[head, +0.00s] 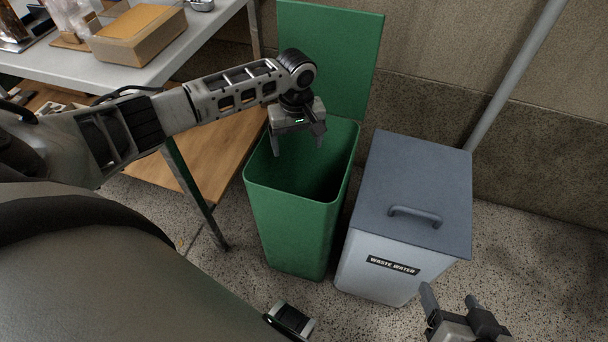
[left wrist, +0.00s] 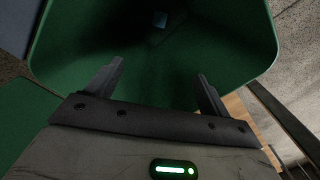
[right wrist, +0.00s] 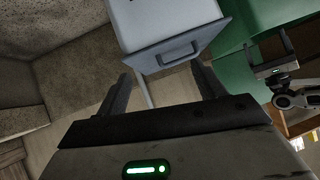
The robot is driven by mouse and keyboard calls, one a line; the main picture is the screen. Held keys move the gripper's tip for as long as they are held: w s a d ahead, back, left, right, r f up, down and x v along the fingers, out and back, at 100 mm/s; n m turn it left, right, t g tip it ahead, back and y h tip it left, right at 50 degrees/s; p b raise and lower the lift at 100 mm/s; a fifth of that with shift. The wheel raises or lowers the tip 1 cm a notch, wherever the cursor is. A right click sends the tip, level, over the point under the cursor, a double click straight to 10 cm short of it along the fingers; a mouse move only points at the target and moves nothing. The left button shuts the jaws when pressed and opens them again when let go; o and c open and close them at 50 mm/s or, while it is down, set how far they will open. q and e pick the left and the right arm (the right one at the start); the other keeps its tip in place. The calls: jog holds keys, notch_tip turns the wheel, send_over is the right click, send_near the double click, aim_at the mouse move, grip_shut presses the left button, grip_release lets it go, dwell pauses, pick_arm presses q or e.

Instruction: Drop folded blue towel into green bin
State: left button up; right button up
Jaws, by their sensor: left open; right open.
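The green bin (head: 290,230) stands on the floor with its lid (head: 345,50) raised at the back. My left gripper (head: 298,147) is over the bin's opening, pointing down, with its fingers apart and nothing between them. In the left wrist view, a small blue-grey patch (left wrist: 160,19) shows deep in the dark bin (left wrist: 60,50). It may be the folded blue towel, but it is too small and dim to be sure. No towel shows clearly elsewhere. My right gripper (head: 448,295) is open and empty, low at the right, in front of the waste water bin.
A grey waste water bin (head: 415,190) with a closed, handled lid stands right of the green bin. A table (head: 90,68) with a cardboard box (head: 138,45) and a wooden lower shelf (head: 215,160) is at left. A wall and slanted pipe (head: 515,75) are behind.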

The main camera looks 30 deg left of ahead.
pick_arm(q)
notch_tip(320, 180, up, 16)
jog(key=p, duration=0.4)
pick_arm(e)
notch_tip(320, 180, up, 8)
jog(key=d+t, duration=0.1)
jog(key=d, duration=0.1)
jog(key=shift+s+r+t+h, duration=0.25)
jog(key=shift+s+t+h, duration=0.15)
jog(key=shift+s, duration=0.05)
pick_arm(q)
jog(key=shift+f, duration=0.1)
